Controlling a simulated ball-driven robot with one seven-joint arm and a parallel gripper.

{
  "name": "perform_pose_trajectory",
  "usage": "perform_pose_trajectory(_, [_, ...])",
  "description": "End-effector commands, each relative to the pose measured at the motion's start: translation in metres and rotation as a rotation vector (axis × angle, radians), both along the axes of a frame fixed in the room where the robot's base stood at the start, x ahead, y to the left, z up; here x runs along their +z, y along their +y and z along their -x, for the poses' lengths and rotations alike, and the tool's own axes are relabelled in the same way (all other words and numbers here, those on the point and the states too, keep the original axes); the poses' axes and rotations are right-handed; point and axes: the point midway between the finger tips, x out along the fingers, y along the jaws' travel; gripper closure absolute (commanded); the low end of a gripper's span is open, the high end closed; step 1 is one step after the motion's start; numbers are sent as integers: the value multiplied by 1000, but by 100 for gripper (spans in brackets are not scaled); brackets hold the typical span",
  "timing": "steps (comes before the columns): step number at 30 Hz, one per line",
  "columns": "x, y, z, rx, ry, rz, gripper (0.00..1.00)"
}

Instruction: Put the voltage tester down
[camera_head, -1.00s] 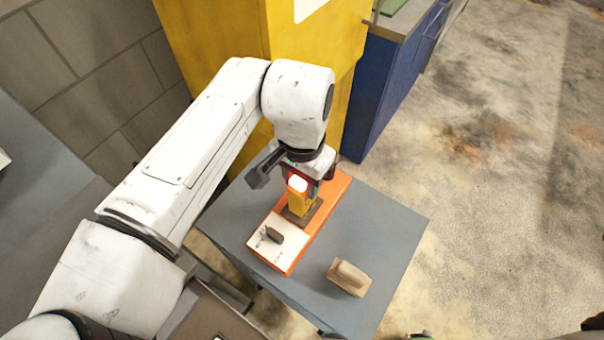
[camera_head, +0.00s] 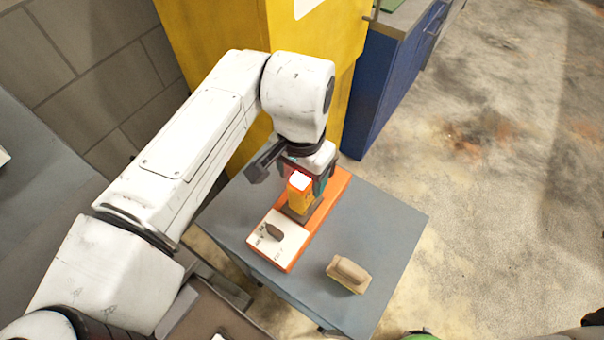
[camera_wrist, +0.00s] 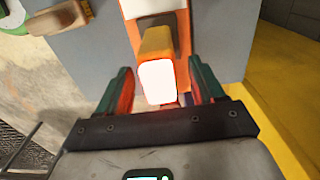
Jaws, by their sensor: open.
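The voltage tester (camera_head: 299,196) is a yellow block with a bright white top. It stands upright on a dark pad on the orange board (camera_head: 333,196), which lies on the grey table. In the wrist view the tester (camera_wrist: 157,62) shows between the two green and red fingers. My gripper (camera_head: 306,182) is open around the upper part of the tester, with a gap on each side of it in the wrist view (camera_wrist: 160,88). The fingertips are partly hidden in the head view.
A white panel with a dark knob (camera_head: 274,232) covers the board's near end. A wooden block with a handle (camera_head: 348,274) lies on the grey table (camera_head: 385,225) to the right. A yellow cabinet (camera_head: 222,40) and a blue cabinet (camera_head: 385,90) stand behind.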

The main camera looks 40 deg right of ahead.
Motion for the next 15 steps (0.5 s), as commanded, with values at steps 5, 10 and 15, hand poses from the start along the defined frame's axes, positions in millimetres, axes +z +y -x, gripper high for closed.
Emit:
perform_pose_trajectory(5, [27,0,-1,0,-4,0,32])
perform_pose_trajectory(10, [63,0,-1,-1,-3,0,32])
perform_pose_trajectory(15, [93,0,-1,-2,-3,-1,32])
